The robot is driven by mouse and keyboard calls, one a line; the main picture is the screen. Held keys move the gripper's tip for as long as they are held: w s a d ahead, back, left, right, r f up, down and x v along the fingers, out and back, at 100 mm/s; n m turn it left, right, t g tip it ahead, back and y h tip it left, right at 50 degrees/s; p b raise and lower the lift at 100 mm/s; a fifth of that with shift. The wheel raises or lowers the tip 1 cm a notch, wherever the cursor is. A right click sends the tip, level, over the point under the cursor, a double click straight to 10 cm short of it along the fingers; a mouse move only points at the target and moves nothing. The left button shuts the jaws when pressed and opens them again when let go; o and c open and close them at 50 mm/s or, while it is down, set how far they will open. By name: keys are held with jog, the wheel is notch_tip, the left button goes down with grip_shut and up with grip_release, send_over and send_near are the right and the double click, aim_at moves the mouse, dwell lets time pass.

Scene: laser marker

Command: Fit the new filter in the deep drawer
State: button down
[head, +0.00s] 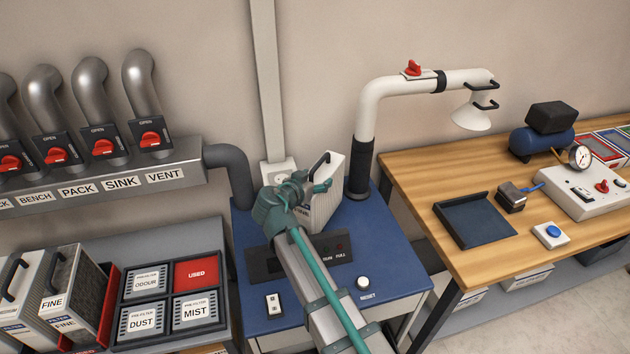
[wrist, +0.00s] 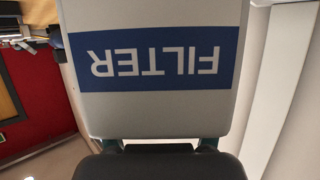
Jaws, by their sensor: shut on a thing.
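My gripper (head: 308,190) is shut on a pale grey filter (head: 328,193) with a black handle on top, above the back part of the blue cabinet (head: 390,262). In the wrist view the filter (wrist: 160,112) fills the middle, its blue FILTER label upside down. My gripper (wrist: 160,145) shows at its lower edge. I cannot tell whether the filter touches the cabinet top. No open drawer shows; the cabinet front is mostly out of view, and my arm covers part of the top and its dark panel.
A white extraction arm (head: 430,85) with a red valve rises at the cabinet's back right. Grey pipe (head: 230,165) meets its back left. A sectioned tray (head: 170,300) and FINE filters (head: 75,295) stand at left. A wooden bench (head: 430,185) with equipment stands at right.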

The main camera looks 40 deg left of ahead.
jog(key=shift+d+f, duration=0.25)
jog(key=shift+f, duration=0.4)
jog(key=shift+c, duration=0.8)
grip_release()
jog(key=shift+f, duration=0.1)
jog(key=shift+w+r+h+p, duration=0.25)
jog(key=shift+r+p, duration=0.45)
jog(key=shift+p, duration=0.55)
jog(key=b+v, duration=0.3)
jog(key=v, duration=0.8)
jog(key=shift+w+a, duration=0.1)
jog(key=shift+a, duration=0.05)
jog(key=shift+o, duration=0.6)
jog(key=shift+s+r+b, duration=0.35)
jog(key=shift+s+r, duration=0.05)
jog(key=shift+s, duration=0.15)
